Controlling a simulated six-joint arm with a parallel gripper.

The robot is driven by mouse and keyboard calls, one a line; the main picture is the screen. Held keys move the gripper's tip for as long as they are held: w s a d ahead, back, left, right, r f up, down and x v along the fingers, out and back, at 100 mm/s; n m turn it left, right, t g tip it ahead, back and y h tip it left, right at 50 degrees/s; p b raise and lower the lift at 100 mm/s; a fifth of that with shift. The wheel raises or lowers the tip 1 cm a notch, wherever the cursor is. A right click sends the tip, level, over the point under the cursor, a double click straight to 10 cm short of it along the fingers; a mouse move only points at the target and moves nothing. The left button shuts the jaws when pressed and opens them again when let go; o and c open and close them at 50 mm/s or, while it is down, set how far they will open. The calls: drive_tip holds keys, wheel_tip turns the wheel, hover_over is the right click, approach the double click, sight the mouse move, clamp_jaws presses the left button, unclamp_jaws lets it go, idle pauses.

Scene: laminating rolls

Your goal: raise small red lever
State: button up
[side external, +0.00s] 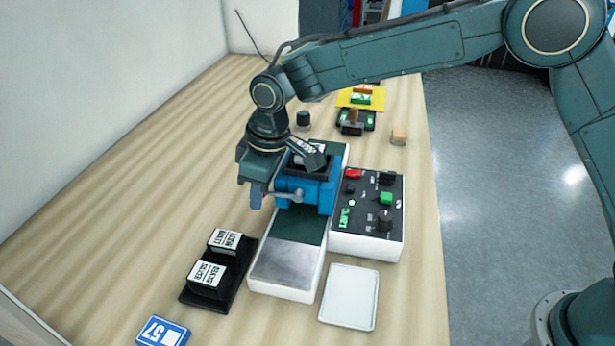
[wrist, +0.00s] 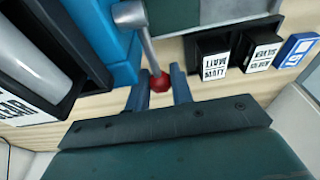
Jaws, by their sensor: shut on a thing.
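The small red lever (wrist: 159,82) shows in the wrist view as a grey rod with a red ball at its end. It is mounted on the side of the blue laminating unit (wrist: 106,28). My gripper (wrist: 160,90) has one finger on each side of the red ball and is shut on it. In the side view my gripper (side external: 258,196) is at the left side of the blue unit (side external: 308,192). The red ball is hidden there by the fingers. A roll (wrist: 30,60) labelled "CLEAR" sits in a black holder on the unit in the wrist view.
A control box (side external: 368,245) with buttons and dark knobs stands right of the unit. A black tray (side external: 190,300) holds two labelled rolls at the front left. A blue "57" tag (side external: 162,332) and a white tray (side external: 349,297) lie in front. The table's left side is clear.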

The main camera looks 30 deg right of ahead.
drive_tip(key=shift+r, duration=2.45)
drive_tip(key=o, duration=0.6)
drive_tip(key=shift+r, duration=2.9)
